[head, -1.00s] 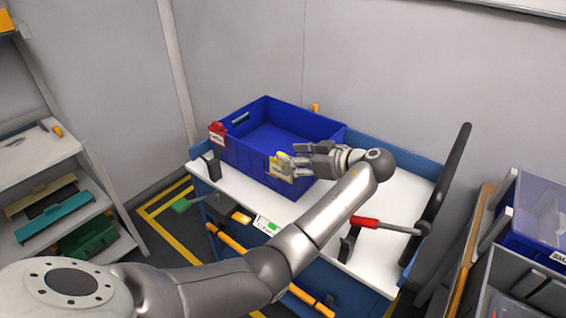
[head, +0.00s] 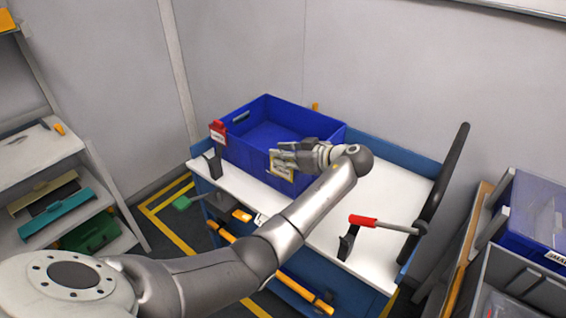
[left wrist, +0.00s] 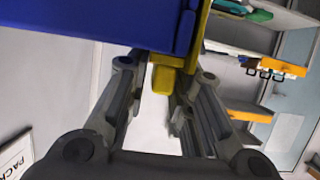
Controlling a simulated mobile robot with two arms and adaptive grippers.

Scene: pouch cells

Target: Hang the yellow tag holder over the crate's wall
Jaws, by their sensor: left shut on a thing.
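The yellow tag holder (head: 282,167) with a pale label is at the front wall of the blue crate (head: 241,158), near its right part. My left gripper (head: 285,153) is shut on the holder. In the left wrist view the yellow holder (left wrist: 163,78) shows between the fingers of my left gripper (left wrist: 150,92), right beside the crate's blue wall (left wrist: 110,22). The fingers hide part of the holder in the head view. I cannot tell whether its hook is over the wall. My right gripper is not in view.
The crate stands on a white-topped blue cart (head: 392,195). A red-handled clamp (head: 362,221) and a dark bar (head: 440,195) are at the cart's right. Shelves (head: 40,160) stand at the left.

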